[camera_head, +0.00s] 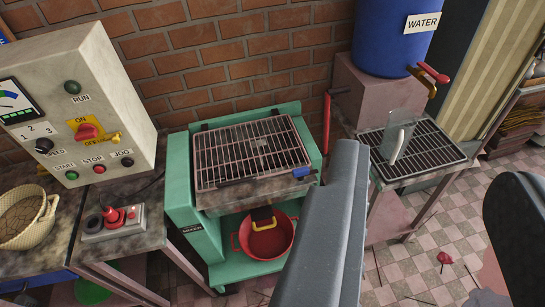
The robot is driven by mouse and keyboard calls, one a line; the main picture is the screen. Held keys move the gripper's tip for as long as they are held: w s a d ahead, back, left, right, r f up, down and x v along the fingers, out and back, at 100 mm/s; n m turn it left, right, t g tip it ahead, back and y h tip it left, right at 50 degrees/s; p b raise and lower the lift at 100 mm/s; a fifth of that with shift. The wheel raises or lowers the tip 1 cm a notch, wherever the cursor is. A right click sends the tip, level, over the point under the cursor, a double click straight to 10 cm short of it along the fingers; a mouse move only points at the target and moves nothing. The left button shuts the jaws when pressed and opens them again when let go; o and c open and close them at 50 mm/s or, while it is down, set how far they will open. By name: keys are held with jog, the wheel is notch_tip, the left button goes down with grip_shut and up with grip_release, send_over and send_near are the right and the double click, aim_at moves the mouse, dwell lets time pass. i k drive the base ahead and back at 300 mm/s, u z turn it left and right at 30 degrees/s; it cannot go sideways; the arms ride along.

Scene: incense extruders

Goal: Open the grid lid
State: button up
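The grid lid (249,151) is a dark metal grating lying flat and closed on top of the green mixer (184,196). A small blue piece (301,172) sits at its front right corner. My gripper (425,225) is in the foreground at lower right. Its two grey fingers are wide apart with nothing between them. The left finger stands in front of the area just right of the mixer, and the gripper appears apart from the lid.
A control panel (93,110) and a small red-button box (113,222) stand left. A red pan (265,240) sits low in the mixer. A red lever (327,122) rises at its right. A blue water barrel (390,38) and another grating (437,150) are at right.

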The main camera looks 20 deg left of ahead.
aim_at(204, 127)
jog(key=u, duration=0.05)
jog(key=i, duration=1.15)
jog(key=u, duration=0.45)
